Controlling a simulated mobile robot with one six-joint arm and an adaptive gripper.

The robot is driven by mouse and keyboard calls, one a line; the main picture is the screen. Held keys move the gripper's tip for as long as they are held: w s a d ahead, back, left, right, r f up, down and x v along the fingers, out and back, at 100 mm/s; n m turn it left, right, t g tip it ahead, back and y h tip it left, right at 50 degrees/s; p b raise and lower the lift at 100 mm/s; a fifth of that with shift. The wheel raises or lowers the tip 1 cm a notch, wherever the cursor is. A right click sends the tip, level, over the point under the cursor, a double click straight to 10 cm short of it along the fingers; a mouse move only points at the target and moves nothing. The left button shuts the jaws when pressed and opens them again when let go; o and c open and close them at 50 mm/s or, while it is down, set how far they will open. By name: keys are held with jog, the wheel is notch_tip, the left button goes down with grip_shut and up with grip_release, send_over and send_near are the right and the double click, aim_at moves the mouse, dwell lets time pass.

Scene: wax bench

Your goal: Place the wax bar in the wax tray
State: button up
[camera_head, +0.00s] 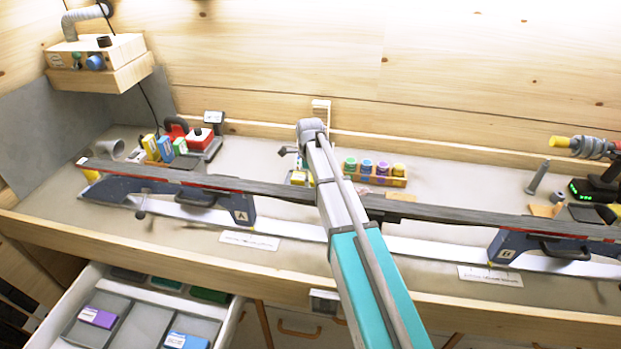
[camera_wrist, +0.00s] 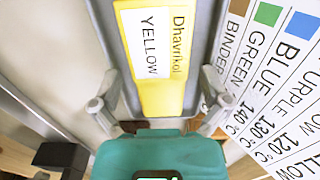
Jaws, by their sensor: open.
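A yellow wax bar (camera_wrist: 158,60) with a white label reading YELLOW lies inside a grey tray (camera_wrist: 196,62) with raised side walls in the wrist view. My gripper (camera_wrist: 157,98) is open, with one finger on each side of the tray and its near end over the bar. The fingers are apart from the bar. In the head view a small yellow patch (camera_head: 299,178) shows just left of my arm; the arm hides most of that spot and my gripper's fingertips.
A ski (camera_head: 285,190) lies lengthwise across the bench on two stands. A temperature chart (camera_wrist: 275,70) stands beside the tray. A wooden rack of coloured pots (camera_head: 375,170) is to the right. Coloured bars (camera_head: 165,148) stand at the left. An open drawer (camera_head: 135,318) holds more bars.

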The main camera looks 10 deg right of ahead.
aim_at(310, 178)
jog(key=shift+r, duration=0.1)
notch_tip(310, 178, up, 12)
jog(key=p, duration=1.2)
dwell(0.5)
jog(key=shift+r, duration=0.2)
